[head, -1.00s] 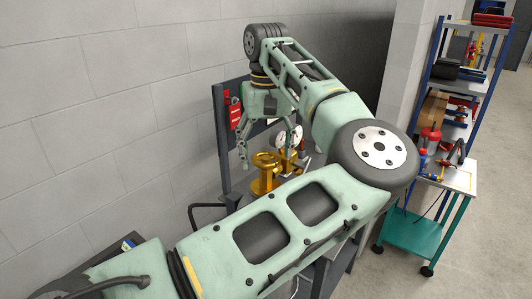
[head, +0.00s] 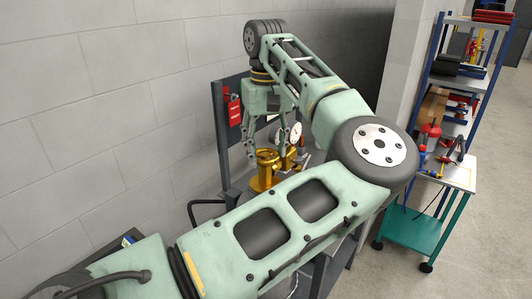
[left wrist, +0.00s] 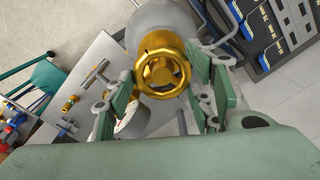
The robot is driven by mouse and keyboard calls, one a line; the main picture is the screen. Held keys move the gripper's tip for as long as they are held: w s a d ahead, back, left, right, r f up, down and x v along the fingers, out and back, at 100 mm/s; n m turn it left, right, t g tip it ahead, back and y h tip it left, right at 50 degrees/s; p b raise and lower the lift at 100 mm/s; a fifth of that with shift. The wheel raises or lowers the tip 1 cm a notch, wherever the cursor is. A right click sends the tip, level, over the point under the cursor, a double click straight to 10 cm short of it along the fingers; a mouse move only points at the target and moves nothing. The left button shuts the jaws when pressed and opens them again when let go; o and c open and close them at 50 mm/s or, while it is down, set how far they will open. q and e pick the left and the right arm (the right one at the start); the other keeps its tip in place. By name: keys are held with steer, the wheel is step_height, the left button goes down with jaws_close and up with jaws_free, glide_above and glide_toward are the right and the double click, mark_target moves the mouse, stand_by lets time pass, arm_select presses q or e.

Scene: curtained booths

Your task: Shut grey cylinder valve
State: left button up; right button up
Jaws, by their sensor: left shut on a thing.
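The grey cylinder (left wrist: 152,18) shows in the left wrist view with its brass valve handwheel (left wrist: 163,72) seen nearly face-on at its top. In the head view the brass valve (head: 264,181) stands below my left gripper (head: 268,150), which points down at it. In the left wrist view the fingers of my left gripper (left wrist: 163,82) lie on either side of the handwheel and are shut on it. In the head view my left arm hides most of the cylinder. My right gripper is in neither view.
Dial gauges (head: 295,134) sit close beside the valve. A red tag (head: 234,110) hangs on the dark panel behind. A block wall (head: 100,110) lies to the left. A loaded shelf cart (head: 420,228) stands to the right, with open floor around it.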

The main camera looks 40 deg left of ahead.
arm_select(q)
steer(key=shift+c, duration=1.3)
steer(key=shift+f+m+b, duration=0.15)
steer(key=shift+m+b, duration=0.2)
steer(key=shift+m, duration=0.35)
steer(key=shift+s+m, duration=0.1)
steer(key=shift+m, duration=1)
steer(key=shift+m+b, duration=0.5)
steer(key=shift+m, duration=1.3)
